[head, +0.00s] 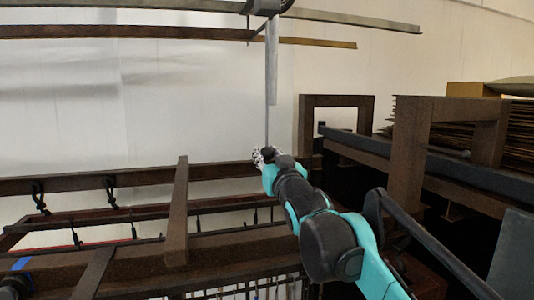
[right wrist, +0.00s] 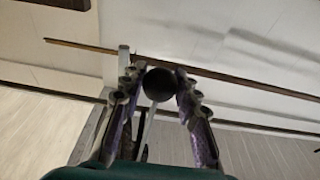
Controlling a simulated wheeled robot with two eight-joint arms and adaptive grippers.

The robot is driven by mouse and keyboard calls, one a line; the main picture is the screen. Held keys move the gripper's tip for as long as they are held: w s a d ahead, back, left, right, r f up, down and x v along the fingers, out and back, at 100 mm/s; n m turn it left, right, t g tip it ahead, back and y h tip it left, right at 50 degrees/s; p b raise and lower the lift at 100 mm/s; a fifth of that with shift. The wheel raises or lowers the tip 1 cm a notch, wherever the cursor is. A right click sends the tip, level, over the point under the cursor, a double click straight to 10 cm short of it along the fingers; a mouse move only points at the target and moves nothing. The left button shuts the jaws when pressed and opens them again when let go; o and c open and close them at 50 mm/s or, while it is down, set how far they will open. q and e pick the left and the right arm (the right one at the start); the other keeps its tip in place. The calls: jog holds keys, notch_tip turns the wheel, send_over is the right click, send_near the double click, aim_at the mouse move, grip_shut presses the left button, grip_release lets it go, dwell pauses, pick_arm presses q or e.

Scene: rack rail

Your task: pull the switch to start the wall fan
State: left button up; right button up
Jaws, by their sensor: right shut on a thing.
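The wall fan (head: 265,6) is cut off at the top edge of the head view; only its lower part shows. A light post (head: 272,62) runs down beneath it, and a thin pull cord (head: 267,125) hangs down to my right gripper (head: 268,155). In the right wrist view, my right gripper (right wrist: 160,88) has its two fingers on either side of a dark round knob (right wrist: 158,84), the switch's pull end, and is shut on it. In the head view the fingers largely hide the knob.
Brown rack rails (head: 176,215) with hanging black hooks fill the lower left. A brown frame (head: 410,140) and stacked dark sheets (head: 465,130) stand at the right. Metal bars (head: 130,32) cross the wall above.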

jog(key=shift+r+p, duration=0.9)
jog(key=shift+r, duration=0.05)
jog(key=o, duration=1.2)
jog(key=shift+o, duration=0.2)
